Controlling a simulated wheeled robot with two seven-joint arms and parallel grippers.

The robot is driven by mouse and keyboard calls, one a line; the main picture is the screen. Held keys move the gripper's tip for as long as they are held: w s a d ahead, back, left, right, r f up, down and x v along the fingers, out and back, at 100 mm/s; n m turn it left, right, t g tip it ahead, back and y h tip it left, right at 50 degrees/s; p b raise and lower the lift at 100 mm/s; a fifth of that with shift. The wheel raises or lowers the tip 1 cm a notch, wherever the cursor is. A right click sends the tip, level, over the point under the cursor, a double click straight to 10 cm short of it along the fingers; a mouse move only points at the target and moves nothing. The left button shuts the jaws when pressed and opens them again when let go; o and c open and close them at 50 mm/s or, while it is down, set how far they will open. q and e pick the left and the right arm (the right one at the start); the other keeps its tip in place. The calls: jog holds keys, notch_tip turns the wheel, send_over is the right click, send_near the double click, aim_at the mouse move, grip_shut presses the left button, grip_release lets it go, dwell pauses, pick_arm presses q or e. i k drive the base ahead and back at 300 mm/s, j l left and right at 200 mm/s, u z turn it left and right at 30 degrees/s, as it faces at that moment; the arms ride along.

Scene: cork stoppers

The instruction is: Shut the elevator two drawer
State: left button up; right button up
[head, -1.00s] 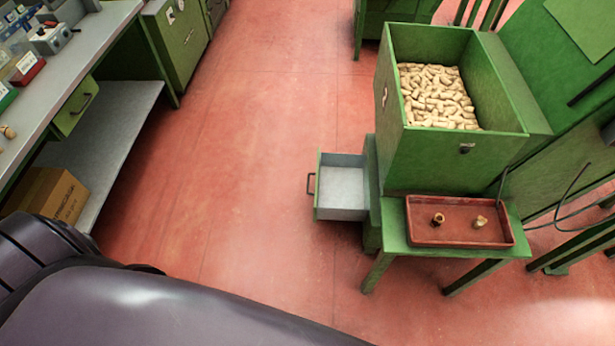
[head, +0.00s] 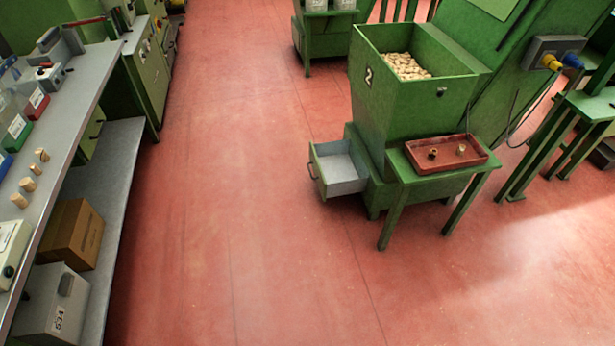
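The elevator (head: 366,110) is a green machine marked with a white "2" on its left face, standing right of centre. Its open-topped hopper holds many corks (head: 408,66). Its drawer (head: 318,176), low on the left side, is pulled open toward the left, with a pale grey, empty-looking inside and a dark handle on its front. Neither of my grippers is in the head view.
A green stand with a red tray (head: 410,158) holding two small corks stands against the elevator's front. A workbench (head: 62,150) with corks, boxes and instruments runs along the left. The red floor (head: 220,200) between is clear.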

aim_at(336, 175)
jog(key=i+z, duration=0.25)
jog(key=z, duration=0.2)
jog(key=i+j+z, duration=0.2)
jog(key=z, duration=0.25)
jog(key=i+j+z, duration=0.15)
jog(key=i+j, duration=0.35)
jog(key=i+j+z, duration=0.1)
jog(key=i+j, duration=0.4)
jog(key=j, duration=0.25)
